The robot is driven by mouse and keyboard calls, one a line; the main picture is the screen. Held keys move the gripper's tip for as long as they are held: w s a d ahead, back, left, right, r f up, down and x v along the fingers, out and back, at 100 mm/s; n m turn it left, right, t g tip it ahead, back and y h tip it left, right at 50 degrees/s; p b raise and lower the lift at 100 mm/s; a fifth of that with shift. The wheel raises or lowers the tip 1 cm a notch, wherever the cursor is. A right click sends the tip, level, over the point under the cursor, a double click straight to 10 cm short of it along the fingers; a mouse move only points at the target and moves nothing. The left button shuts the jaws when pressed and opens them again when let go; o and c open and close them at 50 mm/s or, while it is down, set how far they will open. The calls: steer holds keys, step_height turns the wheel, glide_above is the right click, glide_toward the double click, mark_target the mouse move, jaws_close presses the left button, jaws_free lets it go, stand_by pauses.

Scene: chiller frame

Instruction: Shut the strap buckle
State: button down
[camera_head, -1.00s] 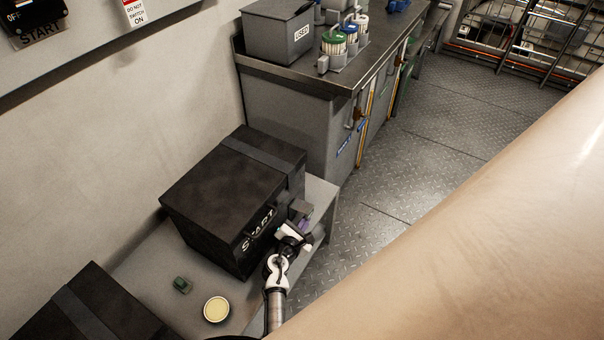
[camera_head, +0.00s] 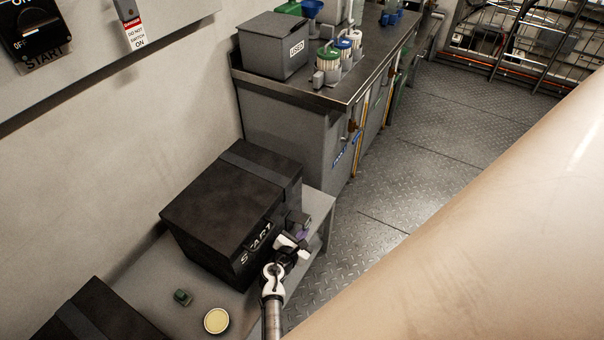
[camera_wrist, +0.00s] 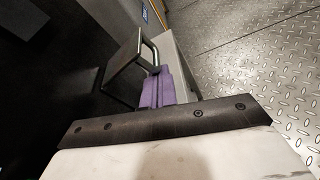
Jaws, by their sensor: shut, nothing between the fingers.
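The black case (camera_head: 225,205) with a grey strap (camera_head: 255,167) over its lid and START on its front stands on a low grey bench. The buckle (camera_head: 296,218) sticks out from the case's right end. In the wrist view the buckle (camera_wrist: 134,58) shows as a grey frame standing out from the dark case wall. My gripper (camera_head: 303,233) is shut and empty just below the buckle in the head view. Its purple fingertips (camera_wrist: 157,88) lie at the frame's lower right corner in the wrist view; I cannot tell whether they touch it.
The bench top (camera_head: 205,280) holds a small green object (camera_head: 182,297) and a round yellow-topped item (camera_head: 216,321). A second black case (camera_head: 95,315) is at lower left. A counter (camera_head: 290,105) with a USED bin (camera_head: 272,45) stands behind. The metal floor (camera_head: 410,165) to the right is clear.

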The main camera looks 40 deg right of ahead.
step_height(320, 180, up, 4)
steer(key=n+g+p, duration=0.1)
steer(key=n+p, duration=0.1)
steer(key=p, duration=0.1)
steer(key=n+g+p, duration=0.1)
steer(key=n+p, duration=0.1)
steer(key=p, duration=0.2)
steer(key=shift+s+r+h, duration=0.15)
steer(key=shift+h, duration=0.25)
steer(key=v, duration=0.7)
steer(key=shift+a, duration=0.25)
